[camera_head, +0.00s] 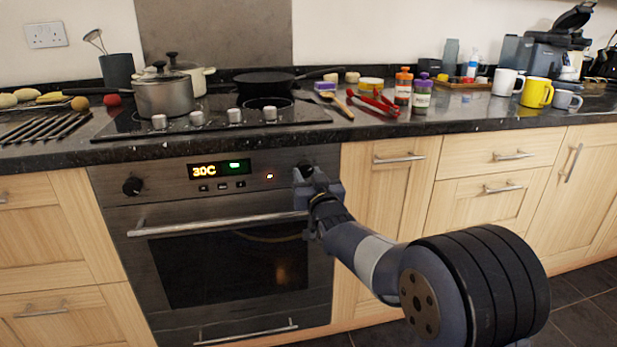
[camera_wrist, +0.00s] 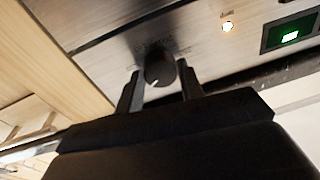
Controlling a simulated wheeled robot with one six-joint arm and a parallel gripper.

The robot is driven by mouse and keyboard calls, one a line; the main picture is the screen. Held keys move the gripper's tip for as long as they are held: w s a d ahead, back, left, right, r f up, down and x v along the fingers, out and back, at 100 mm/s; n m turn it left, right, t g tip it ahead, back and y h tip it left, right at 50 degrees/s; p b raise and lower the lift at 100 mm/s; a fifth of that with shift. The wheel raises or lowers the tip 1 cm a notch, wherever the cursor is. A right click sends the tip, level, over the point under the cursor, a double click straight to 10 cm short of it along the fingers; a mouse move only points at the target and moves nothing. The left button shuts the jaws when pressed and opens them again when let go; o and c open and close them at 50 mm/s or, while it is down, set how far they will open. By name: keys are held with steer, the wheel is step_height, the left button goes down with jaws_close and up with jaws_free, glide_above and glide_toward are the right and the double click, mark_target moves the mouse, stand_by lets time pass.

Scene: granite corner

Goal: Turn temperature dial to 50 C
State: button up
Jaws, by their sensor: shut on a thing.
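The oven (camera_head: 230,240) is built in under the counter, and its display (camera_head: 205,171) reads 30C in orange. The temperature dial (camera_wrist: 160,72) is a round black knob with a light pointer mark, on the right of the oven panel. My gripper (camera_wrist: 160,88) is shut on this dial, with one finger on each side of it. In the head view my gripper (camera_head: 305,174) is at the right end of the panel and mostly hides the dial. The scale around the dial is too blurred to read.
A second black knob (camera_head: 132,187) is at the panel's left end. The oven handle (camera_head: 215,224) runs across just below the panel. A hob with pots (camera_head: 164,95) is above. Wooden cupboard fronts (camera_head: 385,190) stand to the right.

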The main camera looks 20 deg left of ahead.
steer(key=o, duration=1)
steer(key=p+v, duration=0.1)
steer(key=v, duration=0.9)
steer(key=shift+s+d, duration=0.2)
steer(key=shift+s, duration=0.15)
steer(key=shift+b+x, duration=0.45)
steer(key=shift+x, duration=5)
steer(key=shift+s+d, duration=0.1)
